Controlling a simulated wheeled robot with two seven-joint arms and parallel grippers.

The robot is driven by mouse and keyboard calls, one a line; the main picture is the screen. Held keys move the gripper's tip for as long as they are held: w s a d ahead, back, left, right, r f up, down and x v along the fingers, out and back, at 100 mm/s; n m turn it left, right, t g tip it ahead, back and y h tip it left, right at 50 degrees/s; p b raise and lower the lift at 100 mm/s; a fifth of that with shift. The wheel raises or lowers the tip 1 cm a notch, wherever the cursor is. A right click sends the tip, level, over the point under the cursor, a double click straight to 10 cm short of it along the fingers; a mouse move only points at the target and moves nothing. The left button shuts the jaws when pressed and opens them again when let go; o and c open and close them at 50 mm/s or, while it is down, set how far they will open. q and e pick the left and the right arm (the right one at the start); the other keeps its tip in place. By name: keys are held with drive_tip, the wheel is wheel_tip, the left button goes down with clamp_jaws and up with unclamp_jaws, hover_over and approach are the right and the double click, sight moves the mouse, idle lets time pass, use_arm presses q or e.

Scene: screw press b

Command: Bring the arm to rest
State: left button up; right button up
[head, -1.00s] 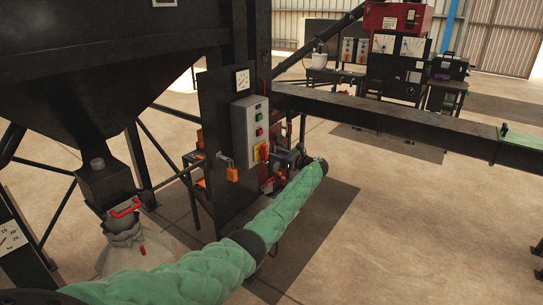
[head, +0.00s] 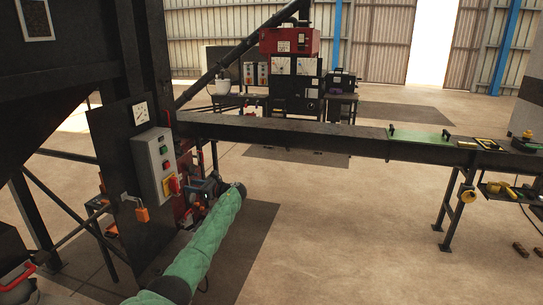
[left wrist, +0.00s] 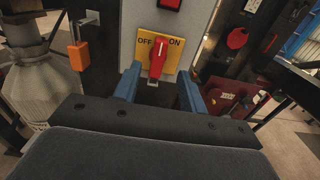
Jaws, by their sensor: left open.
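My left arm, in a green sleeve, reaches in from the bottom of the head view. My left gripper (head: 196,190) is at its far end, close to the front of a grey control box (head: 154,165). In the left wrist view my left gripper (left wrist: 160,74) shows two blue fingers standing apart. A red rotary handle (left wrist: 157,60) on a yellow OFF/ON plate (left wrist: 143,45) appears between them. Whether a finger touches the handle cannot be told. My right gripper is not in view.
An orange padlock (head: 142,214) hangs left of the box. A long dark beam (head: 290,132) runs right behind my arm to a green plate (head: 420,137). A red-topped machine (head: 290,70) stands farther back. Open floor lies right of my arm.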

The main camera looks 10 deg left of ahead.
use_arm(q)
drive_tip(key=w+d+n+t+h, duration=0.8)
drive_tip(key=d+n+h, duration=0.1)
drive_tip(key=d+n, duration=0.35)
drive_tip(key=s+d+f+n+h, duration=0.25)
drive_tip(key=s+d+f, duration=0.4)
drive_tip(key=f, duration=0.35)
drive_tip(key=s+d+f+n+h, duration=0.1)
drive_tip(key=s+d+f+h, duration=0.35)
drive_tip(key=d+f, duration=0.4)
drive_tip(key=s+d+f+g+h, duration=0.1)
drive_tip(key=s+d+f, duration=0.2)
drive_tip(key=s+f, duration=1.05)
drive_tip(key=s+d+f+g+h, duration=0.1)
drive_tip(key=s+d+f+g, duration=0.1)
drive_tip(key=s+f, duration=1.2)
drive_tip(key=s+f+g, duration=0.1)
drive_tip(key=s+f, duration=0.5)
drive_tip(key=s, duration=0.7)
drive_tip(key=s+d+f+g, duration=0.1)
drive_tip(key=s+f, duration=0.5)
drive_tip(key=s, duration=0.8)
drive_tip(key=s+d+f+n+g, duration=0.1)
drive_tip(key=s+f, duration=0.4)
drive_tip(key=s, duration=0.9)
drive_tip(key=shift+s+f+g+h, duration=0.2)
drive_tip(key=shift+f+g+h, duration=0.15)
drive_tip(key=shift+g, duration=0.55)
use_arm(e)
drive_tip(key=shift+s, duration=0.35)
